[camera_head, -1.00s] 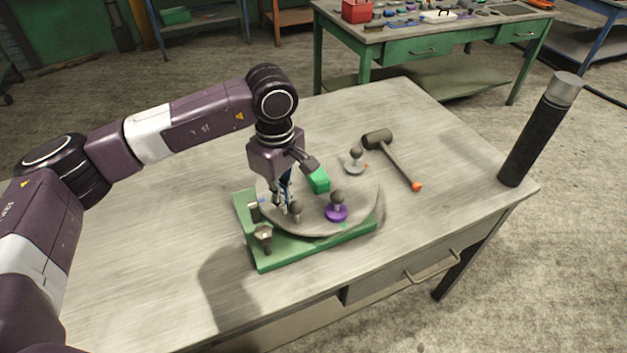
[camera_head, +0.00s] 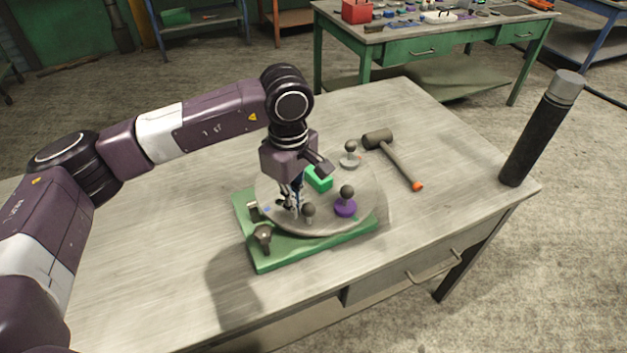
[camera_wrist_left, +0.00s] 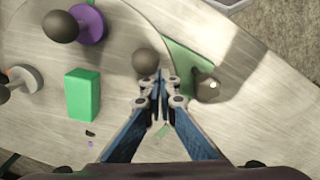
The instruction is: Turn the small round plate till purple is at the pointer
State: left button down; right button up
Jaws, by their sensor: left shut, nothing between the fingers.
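The round grey plate (camera_head: 325,222) lies on a green base (camera_head: 300,252) on the table. On it are a purple disc with a dark knob (camera_head: 344,209), a green block (camera_head: 320,180), a grey disc with a knob (camera_head: 350,161) and a small dark knob (camera_head: 308,213) near the front rim. My left gripper (camera_head: 294,211) is shut and empty, low over the plate beside the small knob. In the left wrist view the fingertips (camera_wrist_left: 161,80) are just beside that knob (camera_wrist_left: 145,60); contact is unclear. I cannot tell for certain which part is the pointer. My right gripper is out of view.
A dark-headed mallet (camera_head: 395,160) lies behind the plate to the right. A tall black cylinder (camera_head: 535,138) stands at the table's right corner. A dark knob (camera_head: 263,236) stands on the base's front left. The table's front left is clear.

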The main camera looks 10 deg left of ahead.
aim_at(315, 209)
pick_arm(q)
jog(key=shift+d, duration=0.35)
jog(key=shift+s+d, duration=0.1)
jog(key=shift+d, duration=0.05)
jog(key=shift+d+b, duration=0.4)
jog(key=shift+d, duration=0.35)
jog(key=shift+d+b, duration=0.35)
jog(key=shift+d, duration=0.55)
